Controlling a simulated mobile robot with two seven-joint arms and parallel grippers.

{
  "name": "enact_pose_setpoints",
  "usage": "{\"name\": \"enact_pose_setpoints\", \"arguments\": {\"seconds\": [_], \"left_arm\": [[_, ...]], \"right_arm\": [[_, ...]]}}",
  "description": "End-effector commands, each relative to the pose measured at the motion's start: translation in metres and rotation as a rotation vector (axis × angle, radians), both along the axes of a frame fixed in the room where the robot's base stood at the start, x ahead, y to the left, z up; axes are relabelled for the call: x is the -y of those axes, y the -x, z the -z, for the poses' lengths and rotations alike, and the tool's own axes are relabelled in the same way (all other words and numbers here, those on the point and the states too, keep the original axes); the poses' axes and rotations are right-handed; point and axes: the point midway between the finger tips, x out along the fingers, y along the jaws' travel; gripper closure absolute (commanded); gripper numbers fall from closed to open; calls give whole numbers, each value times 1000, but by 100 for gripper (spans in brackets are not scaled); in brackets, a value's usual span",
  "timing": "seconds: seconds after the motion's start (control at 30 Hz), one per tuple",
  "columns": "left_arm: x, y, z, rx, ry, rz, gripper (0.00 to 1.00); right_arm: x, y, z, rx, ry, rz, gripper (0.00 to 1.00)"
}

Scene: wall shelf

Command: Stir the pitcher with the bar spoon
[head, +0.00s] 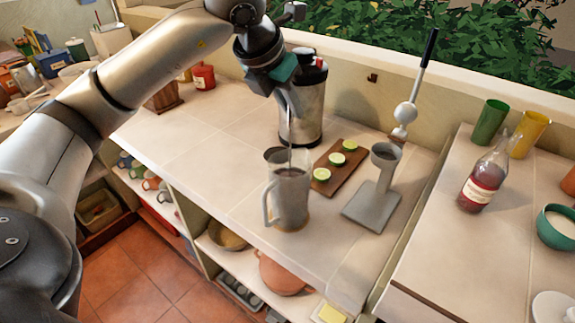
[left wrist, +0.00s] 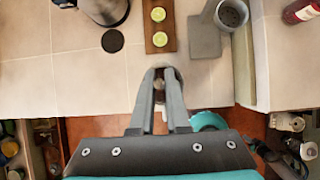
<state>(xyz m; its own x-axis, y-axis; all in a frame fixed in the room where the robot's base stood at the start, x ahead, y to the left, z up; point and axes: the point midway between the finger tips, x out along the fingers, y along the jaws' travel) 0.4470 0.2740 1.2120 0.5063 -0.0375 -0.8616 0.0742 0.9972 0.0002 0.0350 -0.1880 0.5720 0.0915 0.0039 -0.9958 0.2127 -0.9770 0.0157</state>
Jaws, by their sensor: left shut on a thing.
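A grey pitcher (head: 291,203) with a handle on its left side stands upright on the tiled counter near the front edge. My left gripper (head: 289,108) points down above it and is shut on the bar spoon (head: 290,145). The spoon hangs nearly upright, its lower part inside the pitcher and hidden by the wall. In the left wrist view the shut fingers (left wrist: 160,80) cover most of the pitcher, and the spoon shows only doubtfully between them. My right gripper is in neither view.
A metal shaker or blender jar (head: 302,112) stands behind the pitcher. A wooden board (head: 343,175) with lime slices and a grey press (head: 374,200) stand to the right. A dark round coaster (left wrist: 112,41) lies near the pitcher. Further right are a bottle (head: 483,180) and cups.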

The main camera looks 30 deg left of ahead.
Motion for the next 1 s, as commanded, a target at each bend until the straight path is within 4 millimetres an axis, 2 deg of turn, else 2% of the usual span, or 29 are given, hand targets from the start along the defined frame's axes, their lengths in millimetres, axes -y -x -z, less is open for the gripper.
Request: {"name": "enact_pose_setpoints", "arguments": {"seconds": [0.37,1.0], "left_arm": [[0,0,-5,0,0,0,100],[0,0,-57,0,1,0,100]], "right_arm": [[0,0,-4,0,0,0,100],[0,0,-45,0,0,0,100]]}}
